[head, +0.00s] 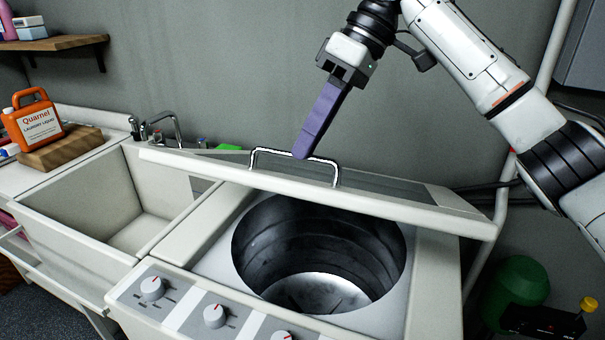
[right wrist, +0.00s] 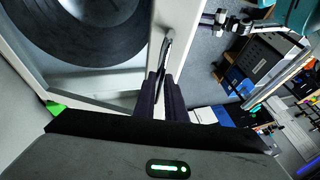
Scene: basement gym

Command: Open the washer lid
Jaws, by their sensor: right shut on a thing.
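The washer lid (head: 385,208) is tilted up at the back of the washer (head: 432,285), and the round metal drum (head: 318,255) shows open below it. The lid has a bent metal handle (head: 262,152). My right gripper (head: 303,153), with purple fingers, reaches down from above and is shut on the handle. In the right wrist view the dark fingers (right wrist: 160,92) close around the handle (right wrist: 165,52), and a large dark round opening fills the top left. My left gripper is in neither view.
An empty utility sink (head: 130,228) adjoins the washer on the left. An orange detergent jug (head: 33,122) stands beside it on a wooden block. Control knobs (head: 214,315) line the washer's front. The wall is close behind. A green round object (head: 516,290) is at right.

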